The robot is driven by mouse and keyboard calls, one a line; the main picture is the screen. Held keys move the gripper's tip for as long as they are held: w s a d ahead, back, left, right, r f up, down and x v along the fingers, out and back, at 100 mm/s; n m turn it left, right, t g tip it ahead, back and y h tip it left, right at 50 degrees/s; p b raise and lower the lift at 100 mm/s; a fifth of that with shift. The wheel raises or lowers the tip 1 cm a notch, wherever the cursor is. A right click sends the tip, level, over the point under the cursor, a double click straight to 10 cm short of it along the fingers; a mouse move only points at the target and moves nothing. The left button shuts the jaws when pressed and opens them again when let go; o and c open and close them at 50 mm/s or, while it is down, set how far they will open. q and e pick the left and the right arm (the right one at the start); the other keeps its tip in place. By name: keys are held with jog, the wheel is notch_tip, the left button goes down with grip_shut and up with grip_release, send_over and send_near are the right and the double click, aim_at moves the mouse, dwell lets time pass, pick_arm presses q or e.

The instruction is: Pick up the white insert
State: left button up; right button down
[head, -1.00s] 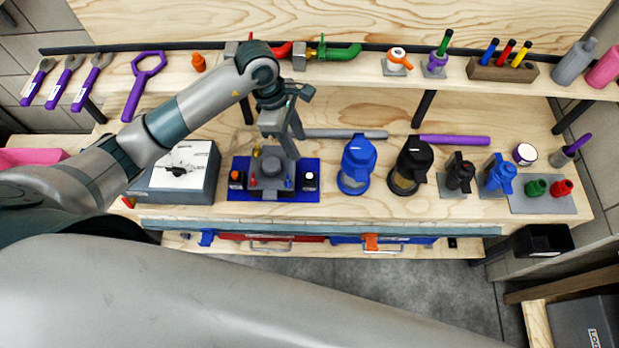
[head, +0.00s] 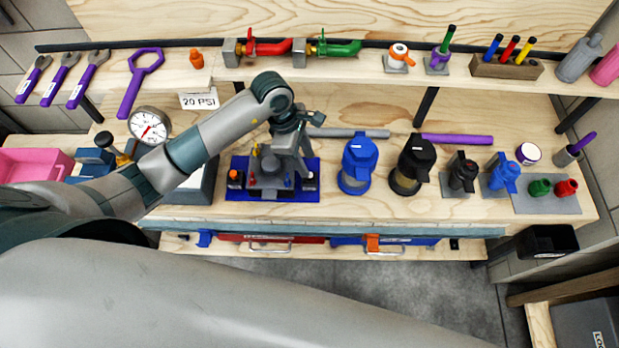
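My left gripper (head: 294,166) points down over the right half of the blue mat (head: 240,194). Its fingers look apart, with nothing clearly held between them. They are close to the small dark holder (head: 309,181) at the mat's right side. A small white piece showed in that holder earlier; it is now hidden or too small to make out behind the fingers. A grey round fixture (head: 268,172) stands mid-mat, and an orange piece (head: 235,176) sits in the left holder. My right gripper is not in view.
A blue-topped jar (head: 359,164) and a black-topped jar (head: 411,165) stand right of the mat. A pressure gauge (head: 150,126) and a pink bin (head: 34,166) are at left. Red and green valves (head: 328,50) sit on the shelf above.

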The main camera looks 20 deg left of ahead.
aim_at(310, 179)
pick_arm(q)
jog(key=x, duration=0.1)
jog(key=b+x, duration=0.1)
jog(key=x, duration=0.2)
jog(key=shift+s+a+f+b, duration=0.2)
jog(key=shift+s+a+b, duration=0.05)
jog(key=shift+s+b, duration=0.15)
jog(key=shift+d+f, duration=0.15)
jog(key=shift+f, duration=0.3)
jog(key=shift+w, duration=0.1)
jog(key=shift+c, duration=0.7)
grip_shut()
